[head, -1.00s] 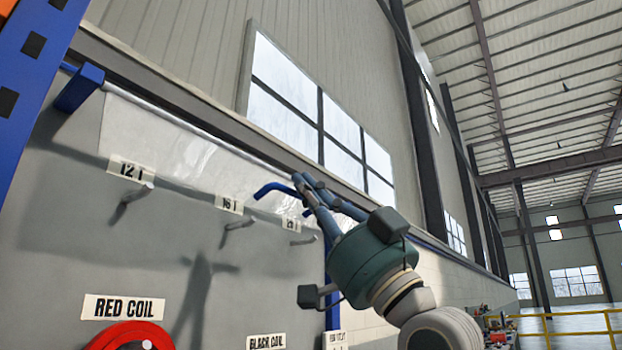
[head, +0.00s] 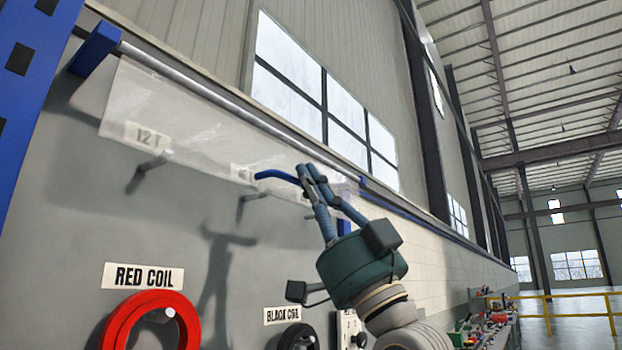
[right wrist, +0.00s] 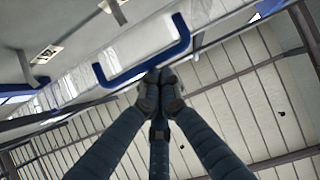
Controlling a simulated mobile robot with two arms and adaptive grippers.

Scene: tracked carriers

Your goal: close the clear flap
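The clear flap (head: 195,115) is a see-through sheet hanging from a metal rod along the top of the grey board. It is tilted and lies in front of the labels "12 T" and the one to its right, which look faded through it. A blue handle (head: 272,176) is at its lower edge. My right gripper (head: 307,176) is at the handle, fingers together. In the right wrist view the fingertips (right wrist: 160,82) meet at the blue handle (right wrist: 125,76) and appear closed on it. My left gripper is out of view.
The grey board (head: 80,220) carries several pegs, a red coil (head: 150,322) and a black coil (head: 297,338). A blue rack post (head: 35,90) stands at the left. A cluttered bench (head: 488,328) and a yellow rail (head: 580,316) are at the lower right.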

